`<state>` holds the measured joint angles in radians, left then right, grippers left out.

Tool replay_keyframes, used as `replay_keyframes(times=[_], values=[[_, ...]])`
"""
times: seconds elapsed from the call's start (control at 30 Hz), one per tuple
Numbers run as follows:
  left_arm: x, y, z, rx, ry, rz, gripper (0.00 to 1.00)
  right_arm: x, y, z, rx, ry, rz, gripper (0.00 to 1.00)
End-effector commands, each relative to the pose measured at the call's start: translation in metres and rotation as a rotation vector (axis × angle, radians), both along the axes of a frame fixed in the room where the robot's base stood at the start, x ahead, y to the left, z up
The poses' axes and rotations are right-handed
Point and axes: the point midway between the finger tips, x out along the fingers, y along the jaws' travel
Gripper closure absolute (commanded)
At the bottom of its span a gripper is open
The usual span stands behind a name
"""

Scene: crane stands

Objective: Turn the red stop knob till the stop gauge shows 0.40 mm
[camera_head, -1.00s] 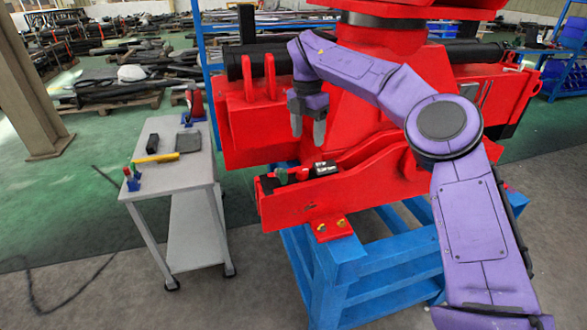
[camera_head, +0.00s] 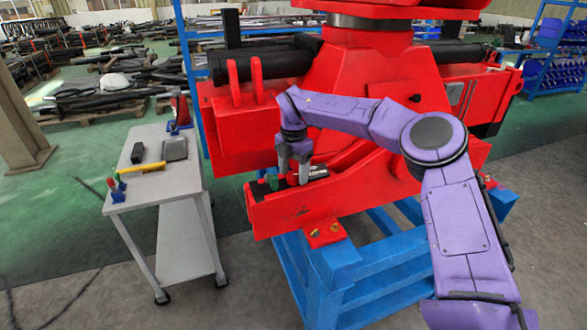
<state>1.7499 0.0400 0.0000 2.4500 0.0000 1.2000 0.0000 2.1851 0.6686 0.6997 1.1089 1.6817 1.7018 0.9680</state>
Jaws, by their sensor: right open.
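My right gripper (camera_head: 294,176) points down at the top of the red beam (camera_head: 310,207) on the crane part, its two fingers apart. It is at the spot of the red stop knob, which the fingers largely hide; I cannot tell whether they touch it. A green knob (camera_head: 271,182) sits just left of the fingers. The small dark stop gauge (camera_head: 318,172) with a pale display is just right of them; its reading is too small to make out. My left gripper is not in view.
A grey wheeled cart (camera_head: 160,187) stands at the left with a yellow tool (camera_head: 141,168), a dark box (camera_head: 137,153) and screwdrivers in a blue holder (camera_head: 117,192). A blue stand (camera_head: 335,262) carries the red crane part. The floor between cart and stand is clear.

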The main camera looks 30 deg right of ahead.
Motion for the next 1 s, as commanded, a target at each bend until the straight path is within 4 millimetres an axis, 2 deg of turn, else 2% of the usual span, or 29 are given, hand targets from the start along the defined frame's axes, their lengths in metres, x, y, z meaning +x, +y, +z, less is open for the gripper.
replay_keyframes(times=[0.13,0.3,0.67,1.0], values=[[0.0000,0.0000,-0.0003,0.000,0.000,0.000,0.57,0.0002,0.0003,0.0000,0.000,0.000,0.000,0.35],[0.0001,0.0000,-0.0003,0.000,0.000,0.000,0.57,0.0003,0.0004,0.0001,0.000,0.000,0.001,0.90],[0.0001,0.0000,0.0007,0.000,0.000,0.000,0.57,0.0006,0.0006,0.0004,-0.001,0.000,0.038,0.91],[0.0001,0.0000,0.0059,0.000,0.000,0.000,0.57,0.0013,0.0008,0.0010,-0.001,0.001,0.261,0.91]])
